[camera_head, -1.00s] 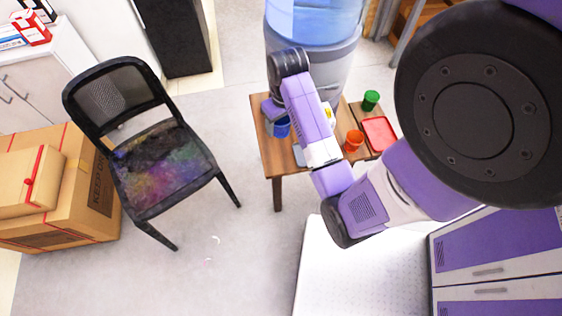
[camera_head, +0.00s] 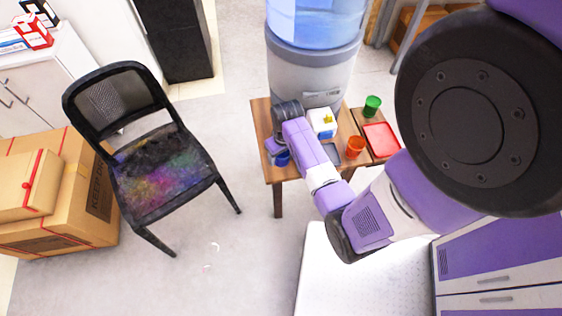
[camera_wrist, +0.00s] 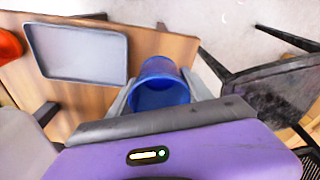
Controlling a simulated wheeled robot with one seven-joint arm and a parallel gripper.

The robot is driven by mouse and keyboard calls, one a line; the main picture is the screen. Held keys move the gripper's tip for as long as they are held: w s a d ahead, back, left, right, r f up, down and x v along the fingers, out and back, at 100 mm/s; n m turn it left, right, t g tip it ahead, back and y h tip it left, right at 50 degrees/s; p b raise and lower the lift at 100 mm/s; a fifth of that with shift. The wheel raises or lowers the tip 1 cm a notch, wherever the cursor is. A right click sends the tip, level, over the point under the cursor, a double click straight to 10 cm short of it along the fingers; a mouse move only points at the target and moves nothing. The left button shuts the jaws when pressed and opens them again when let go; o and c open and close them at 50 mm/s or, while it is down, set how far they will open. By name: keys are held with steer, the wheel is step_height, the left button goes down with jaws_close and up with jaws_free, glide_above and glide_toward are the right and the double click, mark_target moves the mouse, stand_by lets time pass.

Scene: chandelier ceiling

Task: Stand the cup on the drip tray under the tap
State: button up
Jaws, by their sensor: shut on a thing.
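A blue cup (camera_head: 283,159) is held at the table's left front, partly hidden by my arm. In the wrist view the blue cup (camera_wrist: 160,84) sits between the two fingers of my gripper (camera_wrist: 160,95), which is shut on it. My gripper (camera_head: 278,150) is mostly hidden by its own wrist in the head view. The grey drip tray (camera_head: 332,152) lies to the right of the cup, and it shows empty in the wrist view (camera_wrist: 78,53). The yellow tap (camera_head: 327,118) is on a white block at the dispenser's front, behind the tray. I cannot tell the cup's height above the table.
The water dispenser (camera_head: 312,75) stands at the table's back. An orange cup (camera_head: 355,145) stands right of the drip tray. A green cup (camera_head: 372,105) and a red tray (camera_head: 380,139) are further right. A black chair (camera_head: 160,165) stands left of the wooden table (camera_head: 258,120).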

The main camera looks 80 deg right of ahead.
mark_target(281, 162)
steer(key=shift+f, duration=2.15)
steer(key=shift+f, duration=0.3)
steer(key=o, duration=1.4)
steer(key=shift+r, duration=0.1)
steer(key=shift+c, duration=0.2)
steer(key=shift+b, duration=0.5)
